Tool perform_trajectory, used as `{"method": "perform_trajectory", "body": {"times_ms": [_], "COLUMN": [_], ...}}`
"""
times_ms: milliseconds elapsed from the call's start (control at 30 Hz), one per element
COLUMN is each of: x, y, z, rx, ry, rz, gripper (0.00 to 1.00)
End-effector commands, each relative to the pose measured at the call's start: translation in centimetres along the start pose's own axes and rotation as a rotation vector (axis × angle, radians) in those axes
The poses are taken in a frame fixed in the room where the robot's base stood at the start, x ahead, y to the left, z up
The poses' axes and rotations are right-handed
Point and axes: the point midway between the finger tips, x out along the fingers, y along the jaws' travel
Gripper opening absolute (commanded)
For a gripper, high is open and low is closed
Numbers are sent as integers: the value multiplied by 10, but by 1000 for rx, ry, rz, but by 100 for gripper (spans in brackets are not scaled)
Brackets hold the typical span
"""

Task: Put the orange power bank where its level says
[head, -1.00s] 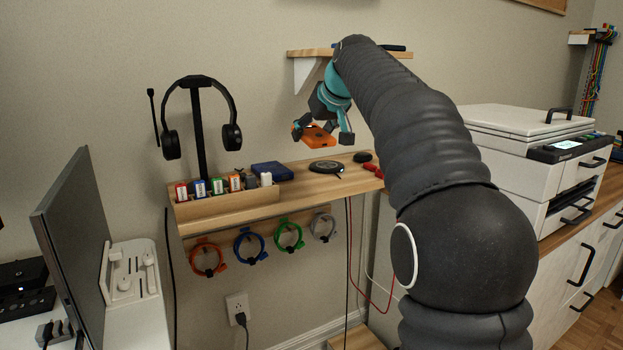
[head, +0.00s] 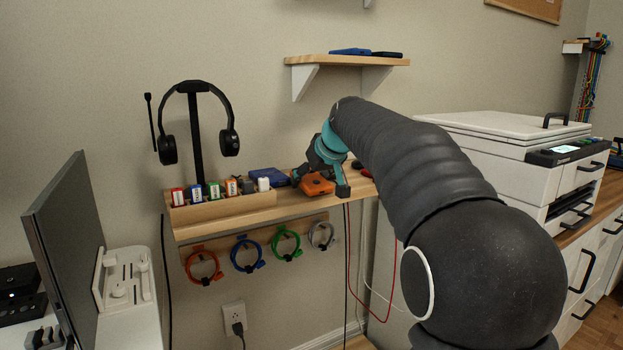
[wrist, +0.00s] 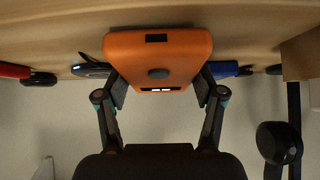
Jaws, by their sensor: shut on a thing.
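The orange power bank (head: 317,186) is between the fingers of my gripper (head: 320,184), low over the wooden wall shelf (head: 250,215). In the wrist view my gripper (wrist: 159,98) is shut on the sides of the orange power bank (wrist: 180,62). Its face shows a round dark button, a dark port and a small dark strip with white lit segments, seemingly two. I cannot tell whether it touches the shelf.
A blue power bank (head: 269,177) lies left of my gripper, beside a wooden rack (head: 225,206) of small coloured items. The headset stand (head: 196,130) rises behind. An upper shelf (head: 310,60) carries blue and black flat items. A printer (head: 500,150) stands right.

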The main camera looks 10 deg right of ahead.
Motion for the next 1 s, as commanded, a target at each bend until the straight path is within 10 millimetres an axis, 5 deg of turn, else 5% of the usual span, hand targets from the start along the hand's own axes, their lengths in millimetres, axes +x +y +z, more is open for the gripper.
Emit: {"method": "perform_trajectory", "body": {"times_ms": [300, 333, 433, 833, 1000], "x": [2, 2, 1, 3, -21], "y": [0, 0, 0, 0, 1], "z": [2, 2, 1, 4, 2], "rx": [0, 0, 0, 0, 0], "ry": [2, 0, 0, 1, 4], "rz": [0, 0, 0, 0, 2], "gripper": [17, 73, 93, 93, 93]}}
